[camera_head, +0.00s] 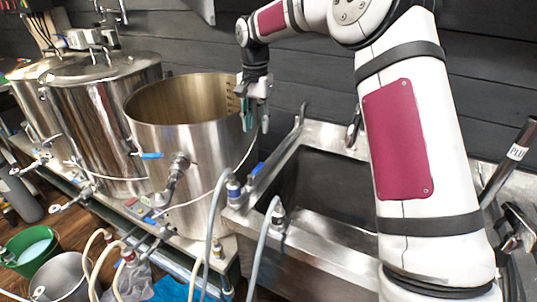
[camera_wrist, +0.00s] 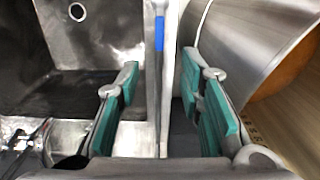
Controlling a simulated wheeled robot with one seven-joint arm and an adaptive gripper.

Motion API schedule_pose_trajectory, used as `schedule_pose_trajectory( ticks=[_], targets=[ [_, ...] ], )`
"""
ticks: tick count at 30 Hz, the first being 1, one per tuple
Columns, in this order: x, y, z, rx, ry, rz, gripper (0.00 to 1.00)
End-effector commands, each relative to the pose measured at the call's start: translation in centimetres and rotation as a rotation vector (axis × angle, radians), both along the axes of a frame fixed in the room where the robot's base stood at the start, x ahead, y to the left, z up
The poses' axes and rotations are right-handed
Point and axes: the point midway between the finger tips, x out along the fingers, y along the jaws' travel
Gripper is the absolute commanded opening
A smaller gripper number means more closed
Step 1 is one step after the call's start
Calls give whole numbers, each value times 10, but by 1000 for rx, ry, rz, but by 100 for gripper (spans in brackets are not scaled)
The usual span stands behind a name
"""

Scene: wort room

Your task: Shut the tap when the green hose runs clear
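My gripper (camera_head: 254,122) hangs fingers-down at the right rim of the open steel kettle (camera_head: 190,150), above the gap between kettle and sink. Its teal-padded fingers (camera_wrist: 160,75) stand apart with nothing gripped. In the wrist view a blue-sleeved lever (camera_wrist: 159,32) shows beyond and between the fingertips, along the sink's edge; the head view shows a blue handle (camera_head: 257,168) there too. Another blue-handled valve (camera_head: 152,155) is on the kettle's front. I cannot tell which handle is the task's tap. No clearly green hose shows, and I cannot see any liquid running.
The steel sink (camera_head: 320,228) lies right of the kettle. Grey hoses (camera_head: 213,230) and beige hoses (camera_head: 88,260) hang in front. A green bucket (camera_head: 14,243) and a steel pot (camera_head: 62,275) stand lower left. Lidded steel vessels (camera_head: 105,125) stand to the left.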

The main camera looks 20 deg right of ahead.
Motion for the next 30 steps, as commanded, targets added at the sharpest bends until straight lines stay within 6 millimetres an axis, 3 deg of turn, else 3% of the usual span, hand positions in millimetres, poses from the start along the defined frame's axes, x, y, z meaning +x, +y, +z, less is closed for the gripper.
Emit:
schedule_pose_trajectory(
  ticks=[8, 21, 30],
  targets=[
    [2, -1, -21, 4, 7, -12, 34],
    [1, -1, -104, 5, 6, -9, 34],
    [2, -1, -137, 4, 3, -10, 34]
  ],
)
